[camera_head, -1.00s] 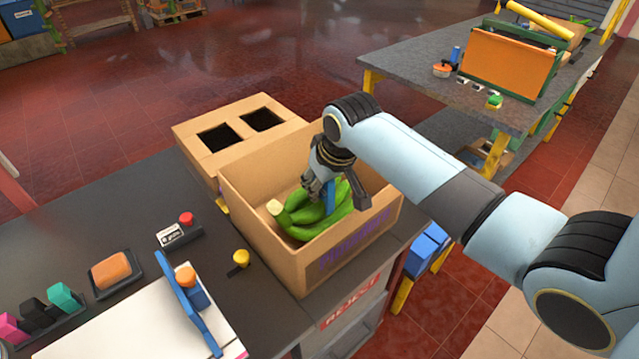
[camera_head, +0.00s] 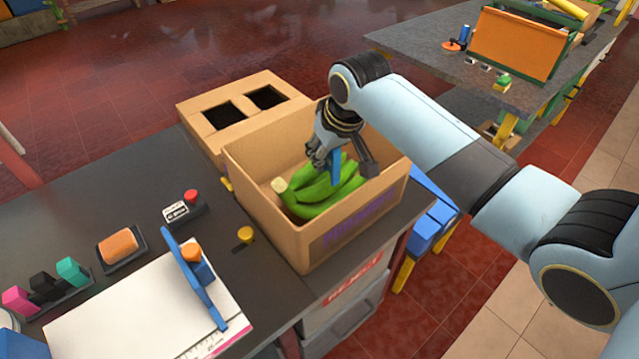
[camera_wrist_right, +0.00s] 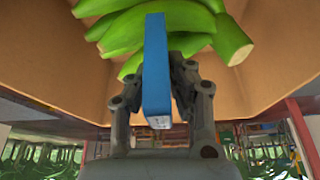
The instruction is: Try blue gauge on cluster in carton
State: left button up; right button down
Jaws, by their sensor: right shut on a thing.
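A cluster of green bananas (camera_head: 318,193) lies in the open cardboard carton (camera_head: 330,238), its pale cut stem to the left. My right gripper (camera_head: 334,160) reaches down into the carton over the cluster. It is shut on the blue gauge (camera_head: 336,168), a flat narrow bar. In the right wrist view the gauge (camera_wrist_right: 156,70) stands up from between the fingers and overlaps the green bananas (camera_wrist_right: 160,25). Whether the gauge touches them I cannot tell. My left gripper is not in view.
A lid-like cardboard box with two square holes (camera_head: 240,105) stands behind the carton. On the dark bench are a white board with a blue bar (camera_head: 195,280), an orange sponge on a tray (camera_head: 118,246), colored blocks (camera_head: 45,285) and a yellow knob (camera_head: 245,235). Another table (camera_head: 430,45) stands back right.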

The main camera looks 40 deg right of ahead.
jog(key=shift+r, duration=2.95)
jog(key=shift+r, duration=0.15)
